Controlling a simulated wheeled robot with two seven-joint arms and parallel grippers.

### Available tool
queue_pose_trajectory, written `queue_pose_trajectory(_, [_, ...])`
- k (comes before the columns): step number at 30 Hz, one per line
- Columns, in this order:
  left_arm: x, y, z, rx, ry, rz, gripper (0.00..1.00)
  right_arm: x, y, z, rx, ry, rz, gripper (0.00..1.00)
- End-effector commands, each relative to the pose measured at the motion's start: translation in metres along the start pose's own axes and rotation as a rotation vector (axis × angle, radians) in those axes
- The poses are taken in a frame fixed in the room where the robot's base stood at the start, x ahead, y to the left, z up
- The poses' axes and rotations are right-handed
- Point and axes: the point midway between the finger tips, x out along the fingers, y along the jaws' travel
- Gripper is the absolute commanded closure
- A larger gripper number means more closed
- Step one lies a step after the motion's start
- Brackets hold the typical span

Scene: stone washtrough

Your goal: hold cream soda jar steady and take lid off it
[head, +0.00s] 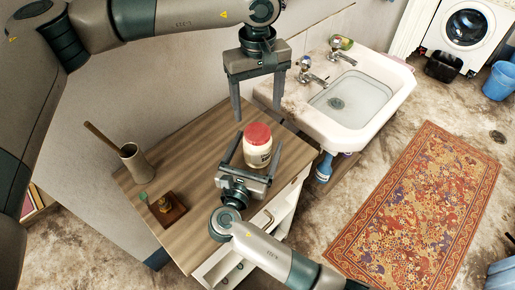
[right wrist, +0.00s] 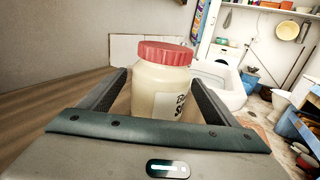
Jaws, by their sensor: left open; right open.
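The cream soda jar (head: 258,154) stands upright on the wooden cabinet top, with cream contents, a pale label and its red lid (head: 257,133) on. In the right wrist view the jar (right wrist: 160,92) and its lid (right wrist: 164,53) show close up. My right gripper (head: 258,146) is open low over the cabinet top, one finger on each side of the jar, with gaps visible beside it. My left gripper (head: 257,110) is open and empty, pointing down above and slightly behind the lid, apart from it.
A white sink (head: 388,101) with taps adjoins at the right. The wood between cup and jar is clear.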

Motion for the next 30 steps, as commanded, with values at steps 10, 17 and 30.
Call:
queue_pose_trajectory(10, [0.0000,0.0000,0.0000,0.000,0.000,0.000,0.32,0.0038,0.0000,0.0000,0.000,0.000,0.000,0.17])
queue_pose_trajectory(17, [0.0000,0.0000,0.0000,0.000,0.000,0.000,0.32,0.0035,0.0000,-0.0001,0.000,0.000,0.000,0.62])
queue_pose_trajectory(30, [0.0002,0.0002,0.0002,0.100,0.000,0.000,0.32,0.0033,0.0001,-0.0002,0.000,0.001,0.000,1.00])
